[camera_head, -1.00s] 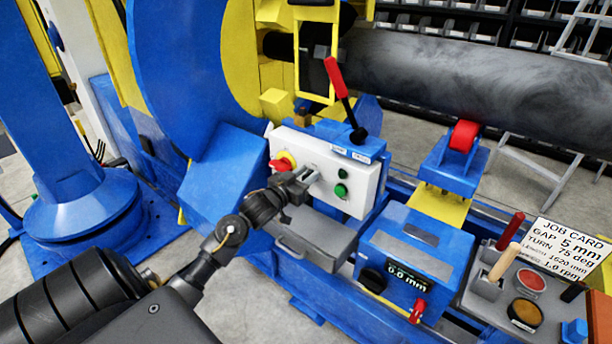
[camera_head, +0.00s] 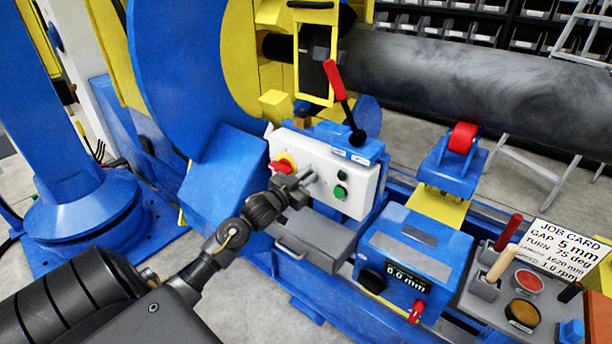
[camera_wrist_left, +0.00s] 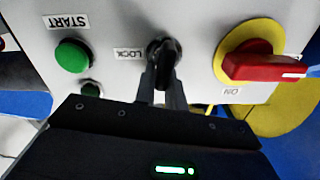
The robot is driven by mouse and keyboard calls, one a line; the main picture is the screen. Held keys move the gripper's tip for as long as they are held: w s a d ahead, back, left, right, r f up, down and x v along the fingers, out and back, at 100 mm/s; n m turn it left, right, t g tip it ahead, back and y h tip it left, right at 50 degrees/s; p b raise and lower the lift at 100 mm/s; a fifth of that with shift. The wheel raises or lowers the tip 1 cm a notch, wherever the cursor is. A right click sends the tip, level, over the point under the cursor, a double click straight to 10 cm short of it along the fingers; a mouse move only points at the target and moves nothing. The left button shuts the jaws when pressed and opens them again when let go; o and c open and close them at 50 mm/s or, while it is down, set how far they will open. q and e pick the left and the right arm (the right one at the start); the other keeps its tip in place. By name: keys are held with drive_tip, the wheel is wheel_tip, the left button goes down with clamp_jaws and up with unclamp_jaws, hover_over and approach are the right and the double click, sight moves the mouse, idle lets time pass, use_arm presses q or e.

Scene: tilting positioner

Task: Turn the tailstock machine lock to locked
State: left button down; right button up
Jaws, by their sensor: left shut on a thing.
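The machine lock is a black knob (camera_wrist_left: 163,50) beside an upside-down LOCK label (camera_wrist_left: 129,54) in the left wrist view. It sits on the white control panel (camera_head: 356,203), between a green START button (camera_wrist_left: 72,55) and a red switch on a yellow disc (camera_wrist_left: 248,62). My left gripper (camera_wrist_left: 163,82) is shut on the knob, with a finger on each side of it. In the head view my left gripper (camera_head: 304,181) reaches the panel from the left and hides most of the knob. The knob's handle points roughly along the picture's vertical in the wrist view. My right gripper is not in view.
A red-handled lever (camera_head: 339,87) stands above the panel. A grey drawer box (camera_head: 315,238) lies just below my gripper. A blue box with a display (camera_head: 408,250) and a job card (camera_head: 567,248) are at the right. A dark pipe (camera_head: 480,85) spans the back.

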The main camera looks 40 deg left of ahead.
use_arm(q)
drive_tip(key=m, duration=0.2)
drive_tip(key=shift+d+m+p, duration=0.25)
drive_tip(key=shift+m+p, duration=0.15)
drive_tip(key=m, duration=0.3)
drive_tip(key=f+m, duration=0.1)
drive_tip(key=m, duration=0.2)
drive_tip(key=d+m+p, duration=0.1)
drive_tip(key=m, duration=0.2)
drive_tip(key=shift+f+m, duration=0.25)
drive_tip(key=shift+m, duration=0.15)
drive_tip(key=shift+f+m, duration=0.1)
drive_tip(key=shift+m, duration=0.5)
drive_tip(key=shift+d+f+m, duration=0.1)
drive_tip(key=shift+f+m, duration=0.05)
drive_tip(key=shift+m, duration=0.65)
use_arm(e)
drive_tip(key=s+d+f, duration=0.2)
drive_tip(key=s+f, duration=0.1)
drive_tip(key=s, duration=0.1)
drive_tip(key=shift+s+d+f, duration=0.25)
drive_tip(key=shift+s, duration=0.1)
